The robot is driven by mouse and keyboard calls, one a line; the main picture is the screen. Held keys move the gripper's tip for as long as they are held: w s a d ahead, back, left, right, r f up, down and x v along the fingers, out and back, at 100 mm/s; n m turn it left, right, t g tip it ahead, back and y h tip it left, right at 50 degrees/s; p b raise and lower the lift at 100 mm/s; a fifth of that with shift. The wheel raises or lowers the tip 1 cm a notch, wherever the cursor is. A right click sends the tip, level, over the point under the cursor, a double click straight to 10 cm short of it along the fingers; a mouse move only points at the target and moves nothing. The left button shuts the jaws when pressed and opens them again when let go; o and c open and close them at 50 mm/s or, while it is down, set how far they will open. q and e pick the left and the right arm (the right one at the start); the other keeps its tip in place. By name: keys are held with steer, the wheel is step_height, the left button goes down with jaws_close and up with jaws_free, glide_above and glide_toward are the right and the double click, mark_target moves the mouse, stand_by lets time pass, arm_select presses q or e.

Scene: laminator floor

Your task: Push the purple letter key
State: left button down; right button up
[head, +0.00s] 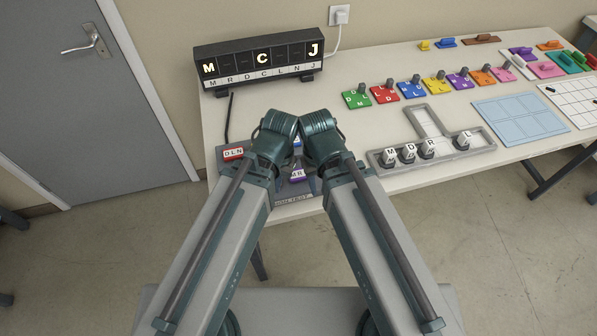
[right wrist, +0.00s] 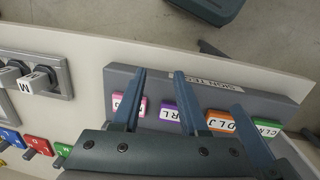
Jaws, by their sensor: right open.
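The purple key (head: 297,175), lettered partly "MR", sits on the grey keypad (head: 222,160) at the table's front edge. In the right wrist view the purple key (right wrist: 168,111) shows "RL", between pink (right wrist: 128,104) and orange (right wrist: 221,122) keys. My right gripper (right wrist: 160,73) is open and empty, its fingers spread either side of the purple key in that picture; contact cannot be told. In the head view my right gripper (head: 320,124) and left gripper (head: 277,128) are close together over the keypad. Another finger, apparently the left gripper's, shows in the wrist view.
A red key (head: 233,154) is on the keypad's left and a green key (right wrist: 268,127) beside the orange one. A grey cube tray (head: 432,157) lies right of the keypad, with coloured lettered blocks (head: 411,89) behind.

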jaws_close()
stand_by(1.5)
